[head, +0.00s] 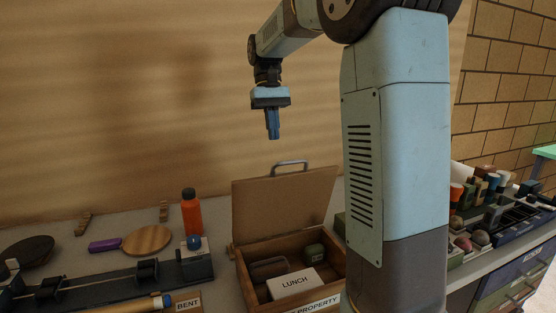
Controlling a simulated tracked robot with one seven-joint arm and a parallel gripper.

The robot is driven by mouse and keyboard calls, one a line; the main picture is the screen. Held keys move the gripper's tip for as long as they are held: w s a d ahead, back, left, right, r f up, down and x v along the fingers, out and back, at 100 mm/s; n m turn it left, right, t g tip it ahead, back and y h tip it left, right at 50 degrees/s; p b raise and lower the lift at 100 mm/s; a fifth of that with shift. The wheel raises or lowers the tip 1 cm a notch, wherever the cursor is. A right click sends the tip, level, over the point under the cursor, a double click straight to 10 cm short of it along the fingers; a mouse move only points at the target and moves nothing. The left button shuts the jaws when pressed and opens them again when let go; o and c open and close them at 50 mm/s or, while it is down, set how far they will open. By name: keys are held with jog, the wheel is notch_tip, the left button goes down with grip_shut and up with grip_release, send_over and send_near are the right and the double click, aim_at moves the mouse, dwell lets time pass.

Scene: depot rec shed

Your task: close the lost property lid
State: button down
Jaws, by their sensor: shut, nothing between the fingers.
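The lost property box (242,283) is a wooden box on the bench, its front label reading "PROPERTY" partly hidden behind my arm. Its lid (275,213) stands open, tilted back at the rear, with a metal handle (290,163) on its top edge. Inside the box are a white "LUNCH" box (295,282), a brown item (270,267) and a small green item (315,253). My gripper (273,137) points down, shut and empty, in the air above the lid's handle and apart from it.
An orange bottle (192,214) stands left of the box. A round wooden paddle (147,240), a purple item (104,245) and a long dark fixture (90,284) lie further left. Several small items fill a rack (520,218) at right.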

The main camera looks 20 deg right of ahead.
jog(key=s+f, duration=0.5)
jog(key=f, duration=0.1)
jog(key=shift+s+f, duration=0.15)
jog(key=shift+f, duration=0.15)
